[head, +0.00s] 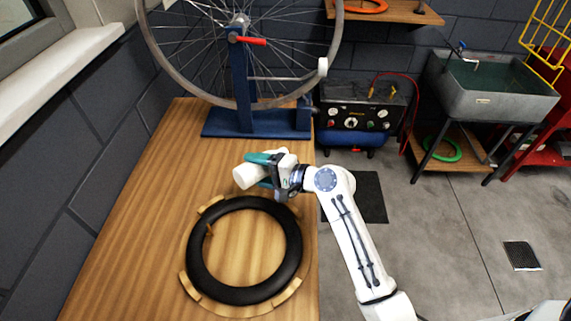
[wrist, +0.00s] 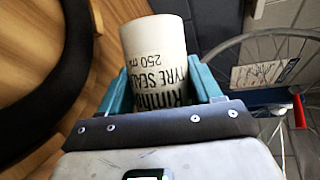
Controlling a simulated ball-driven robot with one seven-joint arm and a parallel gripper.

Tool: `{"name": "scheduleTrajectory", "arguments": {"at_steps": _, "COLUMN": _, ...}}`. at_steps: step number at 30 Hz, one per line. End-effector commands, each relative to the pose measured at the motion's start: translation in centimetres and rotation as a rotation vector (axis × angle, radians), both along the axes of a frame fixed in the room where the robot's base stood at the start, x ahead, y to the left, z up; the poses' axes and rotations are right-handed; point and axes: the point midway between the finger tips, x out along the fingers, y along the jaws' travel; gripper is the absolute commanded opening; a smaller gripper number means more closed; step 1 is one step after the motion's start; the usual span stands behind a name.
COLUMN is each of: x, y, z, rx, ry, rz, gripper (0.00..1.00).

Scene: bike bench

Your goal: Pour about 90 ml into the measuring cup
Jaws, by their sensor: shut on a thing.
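My gripper (head: 260,170) is shut on a white bottle (head: 246,176), holding it over the wooden bench near the far side of a black tyre. In the head view the bottle lies tilted well over, its free end toward the left. In the wrist view the bottle (wrist: 153,48) sits between the teal fingers, its black label reading upside down, with "TYRE SEAL" and "250 ml" partly legible. Its mouth and any liquid are not visible. I cannot make out a measuring cup in either view.
The black tyre (head: 196,262) lies on wooden supports on the bench (head: 135,225). A blue wheel stand (head: 240,95) with a spoked wheel stands behind. A black compressor unit (head: 362,112) and a grey sink (head: 490,92) are beyond the bench. The bench's left part is clear.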

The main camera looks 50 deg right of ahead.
Motion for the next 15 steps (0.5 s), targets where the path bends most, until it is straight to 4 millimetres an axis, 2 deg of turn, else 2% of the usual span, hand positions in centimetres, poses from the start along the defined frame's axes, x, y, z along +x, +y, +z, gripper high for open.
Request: {"name": "scheduleTrajectory", "arguments": {"at_steps": 15, "x": 0.03, "y": -0.08, "z": 0.45, "rx": 0.041, "ry": -0.006, "rz": -0.001, "gripper": 0.26}}
